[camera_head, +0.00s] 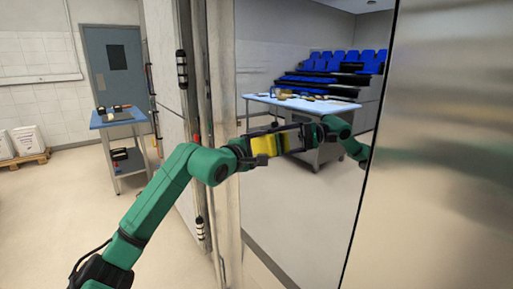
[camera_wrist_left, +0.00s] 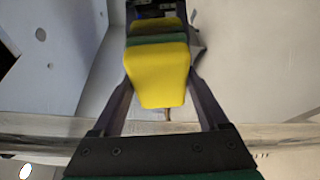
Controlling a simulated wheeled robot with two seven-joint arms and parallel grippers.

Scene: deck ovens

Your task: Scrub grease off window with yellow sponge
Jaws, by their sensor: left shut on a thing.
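My left gripper (camera_head: 268,145) is shut on the yellow sponge (camera_head: 263,147) and holds it up against or very near the tall reflective window pane (camera_head: 300,215). In the left wrist view the sponge (camera_wrist_left: 158,78) sits between the two fingers, its yellow side towards me and its green scrub layer facing the pane. A mirrored sponge and gripper show just beyond it, so any small gap is hard to judge. The green arm to the right of the sponge looks like my arm's reflection. I cannot make out any grease. My right gripper is not in view.
A brushed metal panel (camera_head: 450,150) stands right of the pane. A pale upright frame (camera_head: 222,130) borders it on the left. Farther left are a blue-topped trolley (camera_head: 118,118), white sacks (camera_head: 27,140) on a pallet and a grey door (camera_head: 112,62). Blue seats and a table show in the pane.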

